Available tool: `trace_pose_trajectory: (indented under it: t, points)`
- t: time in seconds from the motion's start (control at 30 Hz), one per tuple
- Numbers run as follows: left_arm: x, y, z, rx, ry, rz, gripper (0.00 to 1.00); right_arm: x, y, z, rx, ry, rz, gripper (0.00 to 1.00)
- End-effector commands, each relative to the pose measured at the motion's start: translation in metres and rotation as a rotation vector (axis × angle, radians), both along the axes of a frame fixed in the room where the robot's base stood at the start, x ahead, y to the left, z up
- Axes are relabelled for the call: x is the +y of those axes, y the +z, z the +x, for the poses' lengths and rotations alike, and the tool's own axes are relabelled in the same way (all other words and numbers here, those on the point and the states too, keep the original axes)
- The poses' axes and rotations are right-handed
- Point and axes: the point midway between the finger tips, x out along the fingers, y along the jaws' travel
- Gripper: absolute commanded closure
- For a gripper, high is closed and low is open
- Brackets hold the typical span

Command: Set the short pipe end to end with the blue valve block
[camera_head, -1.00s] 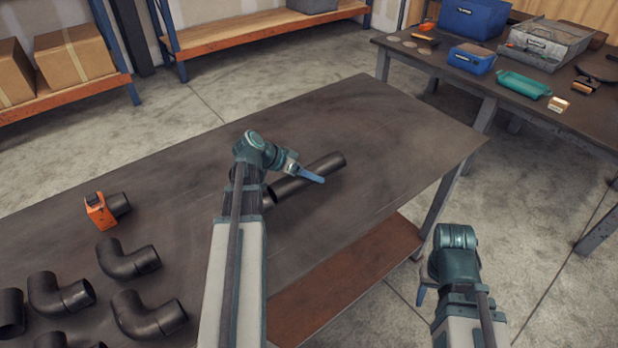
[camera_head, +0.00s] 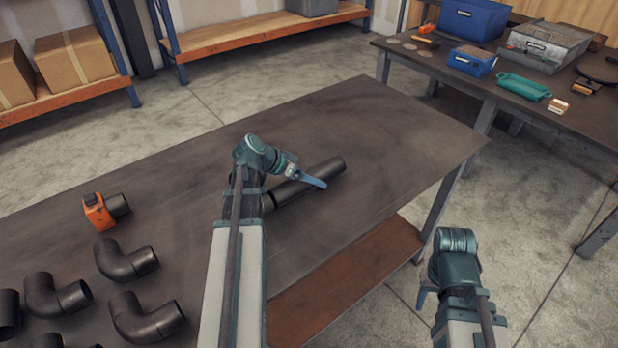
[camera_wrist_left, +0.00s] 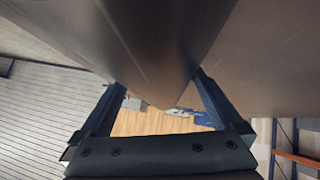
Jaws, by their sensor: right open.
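A dark straight pipe (camera_head: 325,169) lies slantwise near the table's middle; the left arm hides its near part. My left gripper (camera_head: 311,181) is at this pipe, one blue finger showing. In the left wrist view its fingers (camera_wrist_left: 160,95) stand on either side of the dark pipe (camera_wrist_left: 180,45) and seem closed on it. A dark pipe part (camera_head: 268,203) shows beside my left arm; whether it is a separate piece is unclear. I can make out no blue valve block; an orange block (camera_head: 97,212) with a short dark stub stands at the left. My right gripper (camera_head: 424,288) is open, off the table's front edge, partly hidden.
Several black elbows (camera_head: 126,262) lie at the table's left front. The right half of the table (camera_head: 400,135) is bare. A second table at the right holds blue bins (camera_head: 472,58), a grey case and a green tray (camera_head: 524,86). Shelves with boxes stand behind.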

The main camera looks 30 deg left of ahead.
Motion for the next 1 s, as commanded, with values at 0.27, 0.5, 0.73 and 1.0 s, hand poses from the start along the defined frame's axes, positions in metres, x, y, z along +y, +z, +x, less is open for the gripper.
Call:
trace_pose_trajectory:
  t: [0.27,0.5,0.73,1.0]
  points:
    - [0.000,0.012,0.000,0.000,0.000,0.000,0.00,0.000,0.012,0.000,0.000,0.000,0.000,0.50]
    - [0.018,0.049,-0.025,0.000,0.004,-0.001,0.00,0.000,0.049,0.000,0.000,0.000,0.000,0.50]
    - [0.039,0.078,-0.051,0.000,0.003,0.000,0.00,0.000,0.078,0.000,0.000,0.000,0.000,0.50]
    - [0.051,0.093,-0.068,0.000,0.001,0.001,0.00,0.000,0.093,0.000,0.000,0.000,0.000,0.50]
